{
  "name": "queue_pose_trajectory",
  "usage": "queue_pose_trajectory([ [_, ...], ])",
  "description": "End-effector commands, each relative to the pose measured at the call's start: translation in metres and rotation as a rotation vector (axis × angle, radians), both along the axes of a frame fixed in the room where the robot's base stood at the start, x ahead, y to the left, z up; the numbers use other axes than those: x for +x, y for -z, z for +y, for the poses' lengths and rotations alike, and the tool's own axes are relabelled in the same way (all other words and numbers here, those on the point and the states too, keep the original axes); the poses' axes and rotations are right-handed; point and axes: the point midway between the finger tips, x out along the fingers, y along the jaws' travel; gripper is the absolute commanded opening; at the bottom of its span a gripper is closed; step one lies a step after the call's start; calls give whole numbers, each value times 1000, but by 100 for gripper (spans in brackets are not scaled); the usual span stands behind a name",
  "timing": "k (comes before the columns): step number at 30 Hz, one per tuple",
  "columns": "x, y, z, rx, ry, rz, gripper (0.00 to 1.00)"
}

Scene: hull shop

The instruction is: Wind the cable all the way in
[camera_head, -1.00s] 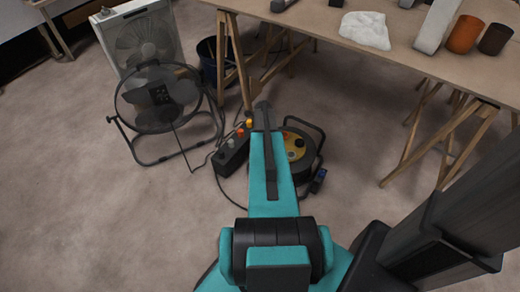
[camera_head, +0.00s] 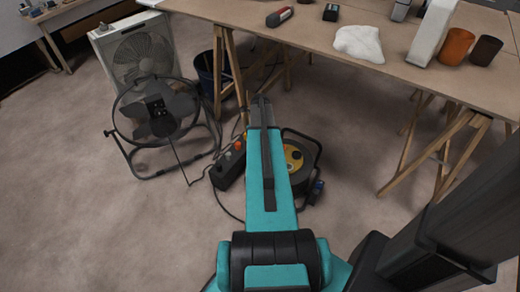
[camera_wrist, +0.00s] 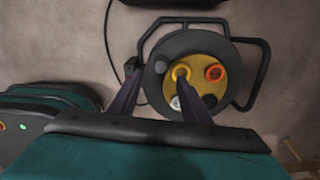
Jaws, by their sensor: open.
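The cable reel (camera_head: 300,160) stands on the floor, partly hidden by my arm in the head view. In the wrist view the reel (camera_wrist: 222,48) has a black round body, a yellow centre disc and a black tubular frame. The disc bears a yellow round knob (camera_wrist: 180,72), an orange-red round part (camera_wrist: 215,73) and two smaller dark and grey ones. My gripper (camera_wrist: 157,73) is open with nothing seen between its fingers. Its right fingertip overlaps the yellow knob in view; contact cannot be told. A dark cable (camera_wrist: 108,38) lies on the floor beside the reel, and in the head view (camera_head: 222,205).
A black control box (camera_head: 228,168) with coloured buttons lies left of the reel. A round floor fan (camera_head: 158,110), a white box fan (camera_head: 135,50) and a dark bucket (camera_head: 207,72) stand further left. A wooden table (camera_head: 400,68) on trestles is behind and right. The left floor is clear.

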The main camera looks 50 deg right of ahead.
Motion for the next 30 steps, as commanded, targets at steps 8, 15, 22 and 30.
queue_pose_trajectory([
  [8,0,-26,1,0,-1,0,43],
  [15,0,-28,1,1,-1,0,43],
  [22,0,-28,1,1,0,0,43],
  [30,7,-31,6,1,-15,0,43],
])
